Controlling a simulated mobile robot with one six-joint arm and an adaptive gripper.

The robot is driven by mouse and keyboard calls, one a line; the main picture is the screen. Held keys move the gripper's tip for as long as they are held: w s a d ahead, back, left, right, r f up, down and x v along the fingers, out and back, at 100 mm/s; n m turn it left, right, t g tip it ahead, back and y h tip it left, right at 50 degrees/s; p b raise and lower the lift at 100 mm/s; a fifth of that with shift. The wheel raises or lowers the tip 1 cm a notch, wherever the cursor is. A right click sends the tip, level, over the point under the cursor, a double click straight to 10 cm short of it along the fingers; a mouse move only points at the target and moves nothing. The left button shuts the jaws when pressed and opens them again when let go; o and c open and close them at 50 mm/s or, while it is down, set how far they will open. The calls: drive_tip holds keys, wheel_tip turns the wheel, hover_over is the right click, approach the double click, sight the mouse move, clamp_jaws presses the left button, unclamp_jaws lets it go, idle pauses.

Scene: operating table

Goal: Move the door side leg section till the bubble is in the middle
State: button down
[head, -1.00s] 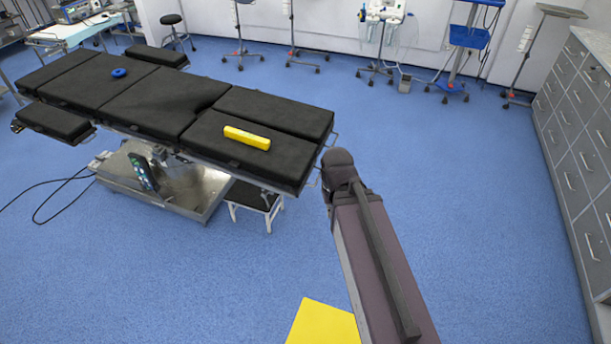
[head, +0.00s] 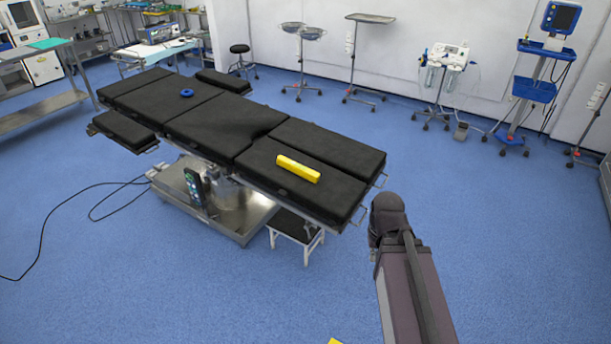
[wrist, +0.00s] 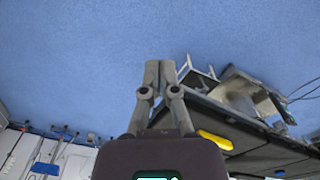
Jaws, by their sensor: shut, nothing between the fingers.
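The operating table's two black leg sections lie side by side at its right end in the head view. The nearer leg section (head: 269,183) bears a yellow spirit level (head: 298,169); the farther leg section (head: 326,146) is bare. The frames do not show which is on the door side. The level's bubble is too small to make out. The level also shows in the wrist view (wrist: 215,140). My gripper (wrist: 160,66) is shut and empty in the wrist view, in front of the floor and apart from the table. In the head view it is hidden behind my arm.
A blue ring (head: 186,93) lies on the table's upper part. A hand control (head: 195,190) hangs at the table's side. A small step stool (head: 297,234) stands under the leg end. Cables trail at the left. The floor (head: 520,240) to the right is clear.

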drive_tip(key=c, duration=0.9)
unclamp_jaws()
drive_tip(key=shift+f, duration=0.1)
drive_tip(key=shift+o, duration=1.1)
drive_tip(key=shift+w+f+b, duration=0.15)
drive_tip(key=shift+f+b, duration=0.05)
drive_tip(key=shift+b, duration=0.1)
drive_tip(key=w+f+m+t+y+b, duration=0.45)
drive_tip(key=w+f+y+b, duration=0.35)
drive_tip(key=w+f+b, duration=1.5)
drive_tip(key=w+d+f+m+t+y+b, duration=0.1)
drive_tip(key=w+d+f+m+t+b, duration=0.1)
drive_tip(key=w+d+f+t+b, duration=0.2)
drive_tip(key=w+d+f+m+t+y+b, duration=0.1)
drive_tip(key=w+d+f+m+t+b, duration=0.2)
drive_tip(key=b, duration=1.8)
drive_tip(key=w+d+f+t, duration=0.1)
drive_tip(key=w+d+t, duration=0.1)
drive_tip(key=w+d, duration=0.2)
drive_tip(key=shift+d+m, duration=0.35)
drive_tip(key=shift+d, duration=1.3)
